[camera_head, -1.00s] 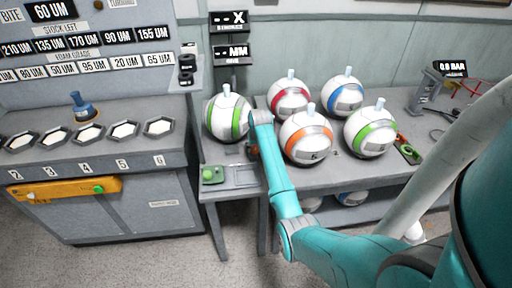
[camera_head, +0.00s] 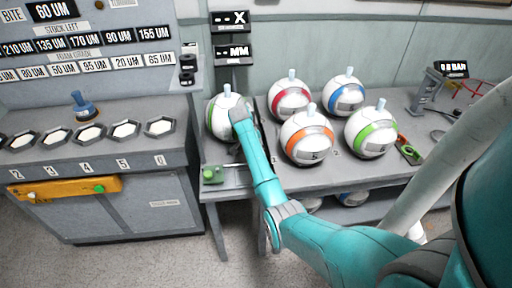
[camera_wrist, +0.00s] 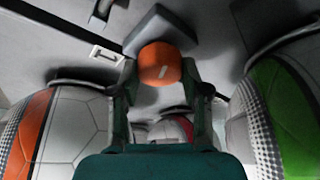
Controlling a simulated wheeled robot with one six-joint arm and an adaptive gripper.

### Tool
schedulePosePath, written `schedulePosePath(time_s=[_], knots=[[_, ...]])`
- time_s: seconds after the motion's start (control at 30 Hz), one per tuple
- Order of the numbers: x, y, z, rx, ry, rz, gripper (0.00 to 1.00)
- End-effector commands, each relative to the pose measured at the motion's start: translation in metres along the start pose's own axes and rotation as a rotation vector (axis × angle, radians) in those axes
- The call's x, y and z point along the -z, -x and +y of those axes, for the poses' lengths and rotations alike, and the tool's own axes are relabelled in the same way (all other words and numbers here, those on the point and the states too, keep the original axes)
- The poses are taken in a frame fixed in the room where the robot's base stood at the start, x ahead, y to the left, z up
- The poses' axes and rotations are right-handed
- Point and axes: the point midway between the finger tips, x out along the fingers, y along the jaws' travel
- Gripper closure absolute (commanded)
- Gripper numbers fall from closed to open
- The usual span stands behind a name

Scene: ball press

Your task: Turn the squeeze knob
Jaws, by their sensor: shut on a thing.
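The squeeze knob is a round orange knob (camera_wrist: 160,66) with a pale mark on its face. It sits on a grey block (camera_wrist: 160,27) in the wrist view. My gripper (camera_wrist: 160,78) has its dark fingers on either side of the knob and is shut on it. In the head view my teal arm hides the knob and the fingers. A white ball with green bands (camera_head: 216,120) stands at the left of the table, partly behind my wrist; it also shows at the right of the wrist view (camera_wrist: 282,110).
The ball with an orange band (camera_head: 306,137) stands right of my arm, with red (camera_head: 290,97), blue (camera_head: 343,95) and another green-banded ball (camera_head: 371,132) nearby. A green button box (camera_head: 211,174) lies at the grey table's front left. A grey cabinet (camera_head: 115,150) stands left.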

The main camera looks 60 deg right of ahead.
Motion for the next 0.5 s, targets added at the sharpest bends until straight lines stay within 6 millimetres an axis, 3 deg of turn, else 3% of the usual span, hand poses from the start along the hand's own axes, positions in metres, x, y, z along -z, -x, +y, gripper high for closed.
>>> schedulePosePath(time_s=[0.5], knots=[[-0.0009, 0.0001, -0.0008, -0.047, -0.113, -0.002, 0.89]])
